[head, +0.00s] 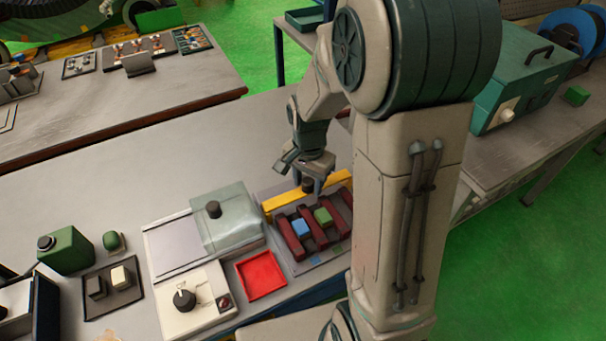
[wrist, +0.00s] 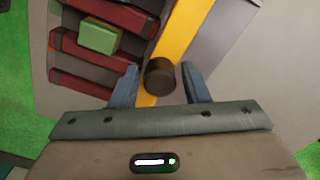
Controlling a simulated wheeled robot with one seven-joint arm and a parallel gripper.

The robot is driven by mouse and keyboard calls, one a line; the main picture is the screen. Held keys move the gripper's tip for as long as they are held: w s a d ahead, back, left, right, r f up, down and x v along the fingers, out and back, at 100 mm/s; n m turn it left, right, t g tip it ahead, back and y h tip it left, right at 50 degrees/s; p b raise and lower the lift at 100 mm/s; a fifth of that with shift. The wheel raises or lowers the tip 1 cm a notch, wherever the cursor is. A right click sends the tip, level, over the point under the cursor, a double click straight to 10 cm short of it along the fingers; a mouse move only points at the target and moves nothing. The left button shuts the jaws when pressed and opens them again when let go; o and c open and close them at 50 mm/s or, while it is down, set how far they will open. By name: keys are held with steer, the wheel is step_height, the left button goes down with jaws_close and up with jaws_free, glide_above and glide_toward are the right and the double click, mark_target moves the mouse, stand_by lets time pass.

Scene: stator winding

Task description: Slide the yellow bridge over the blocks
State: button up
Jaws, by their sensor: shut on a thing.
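The yellow bridge (head: 283,200) is a long bar at the back edge of a dark fixture with dark red ribs (head: 290,238). A blue block (head: 301,228) and a green block (head: 323,216) sit between the ribs, in front of the bridge. My gripper (head: 310,187) is shut on the bridge's dark round knob. In the wrist view the knob (wrist: 160,77) lies between the fingers, on the yellow bridge (wrist: 183,32). The green block (wrist: 99,36) shows beside the bridge there. The bridge is beside the blocks, not over them. My arm hides the fixture's right end.
A red tray (head: 261,275) lies left of the fixture. A pale box with a translucent lid (head: 226,222) stands close to its left, with a white device with a black knob (head: 190,303) in front. The table behind the fixture is clear.

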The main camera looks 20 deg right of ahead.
steer(key=shift+s+d, duration=0.25)
steer(key=shift+s, duration=1)
steer(key=shift+s+d, duration=0.2)
steer(key=shift+s, duration=1)
steer(key=shift+s+d, duration=0.25)
steer(key=shift+s, duration=1)
steer(key=o, duration=0.4)
steer(key=shift+o, duration=0.2)
step_height(320, 180, up, 6)
steer(key=p, duration=0.4)
steer(key=s+a+r+n+t, duration=0.2)
steer(key=s+r+n, duration=0.4)
steer(key=r+n, duration=0.4)
step_height(320, 180, up, 3)
steer(key=shift+s+r+t, duration=0.1)
steer(key=shift+s+t, duration=0.1)
steer(key=shift+t, duration=0.6)
